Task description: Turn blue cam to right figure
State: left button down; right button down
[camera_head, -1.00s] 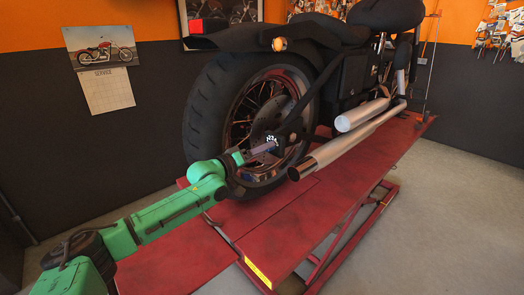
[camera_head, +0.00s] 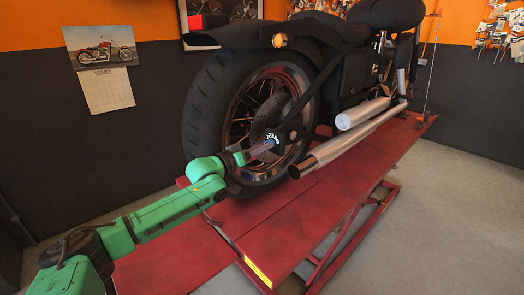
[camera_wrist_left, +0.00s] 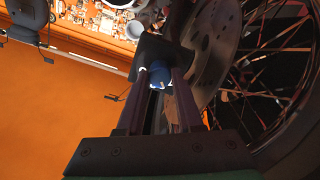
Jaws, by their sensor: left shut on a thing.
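The blue cam (camera_head: 272,138) sits at the hub of the motorcycle's rear wheel in the head view, small, with white marks on its face. It also shows in the left wrist view (camera_wrist_left: 158,77), blue between the fingertips and partly hidden by them. My left gripper (camera_head: 266,145) reaches in from the left, and its two long fingers are shut on the cam. In the left wrist view the fingers (camera_wrist_left: 160,85) run up on both sides of it. The figures are too small to read. My right gripper is not in view.
The motorcycle's rear tyre (camera_head: 207,112) stands close beside my left arm. The silver exhaust pipes (camera_head: 345,148) lie right of the hub. The red lift platform (camera_head: 275,212) is below. The grey floor (camera_head: 445,220) is clear at the right.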

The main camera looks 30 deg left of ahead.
pick_arm(q)
jog(key=shift+m+p, duration=0.5)
jog(key=shift+m, duration=3.5)
jog(key=c, duration=0.6)
grip_release()
jog(key=shift+o, duration=0.2)
jog(key=b+v, duration=0.1)
jog(key=v, duration=1.3)
jog(key=shift+s+a, duration=0.2)
jog(key=shift+s, duration=0.05)
